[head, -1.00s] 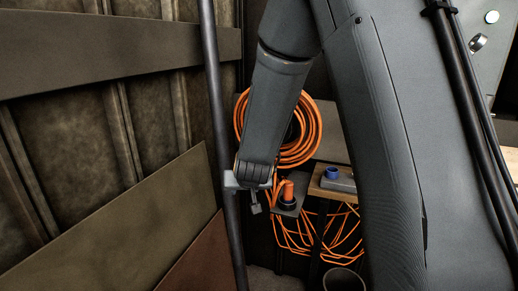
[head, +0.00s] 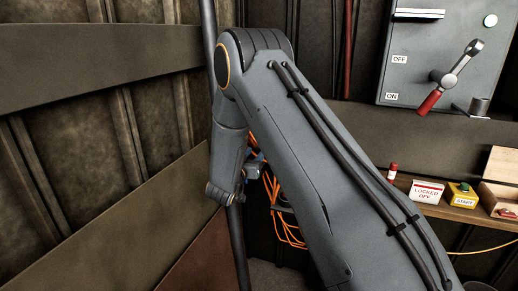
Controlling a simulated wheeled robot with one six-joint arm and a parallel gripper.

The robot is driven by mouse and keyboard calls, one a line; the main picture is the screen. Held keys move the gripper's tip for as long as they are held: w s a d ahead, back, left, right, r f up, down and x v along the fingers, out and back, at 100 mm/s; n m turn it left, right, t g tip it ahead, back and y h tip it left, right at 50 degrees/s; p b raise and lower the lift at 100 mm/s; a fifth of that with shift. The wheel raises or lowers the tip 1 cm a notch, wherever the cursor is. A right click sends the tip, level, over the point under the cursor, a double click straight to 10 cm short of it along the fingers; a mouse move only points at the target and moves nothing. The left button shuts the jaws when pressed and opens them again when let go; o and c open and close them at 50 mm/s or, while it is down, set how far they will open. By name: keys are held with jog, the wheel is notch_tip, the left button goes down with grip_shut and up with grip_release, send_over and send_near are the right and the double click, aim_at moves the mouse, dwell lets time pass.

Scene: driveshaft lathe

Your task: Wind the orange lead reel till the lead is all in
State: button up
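The orange lead reel is mostly hidden behind my arm; only a sliver of orange lead (head: 253,142) shows beside the forearm. Loose orange loops (head: 284,232) hang below, partly behind my arm. My gripper (head: 256,170) is small at the end of the forearm, beside the dark upright pole, near the sliver of orange. Its fingers are too small and too covered to tell whether they are open or hold anything. The reel's handle cannot be seen.
A dark pole (head: 239,245) stands close by my wrist. Brown panels (head: 110,225) fill the left.

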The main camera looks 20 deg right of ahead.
aim_at(258, 150)
jog(key=shift+p+x, duration=0.35)
jog(key=shift+x, duration=1.7)
grip_shut()
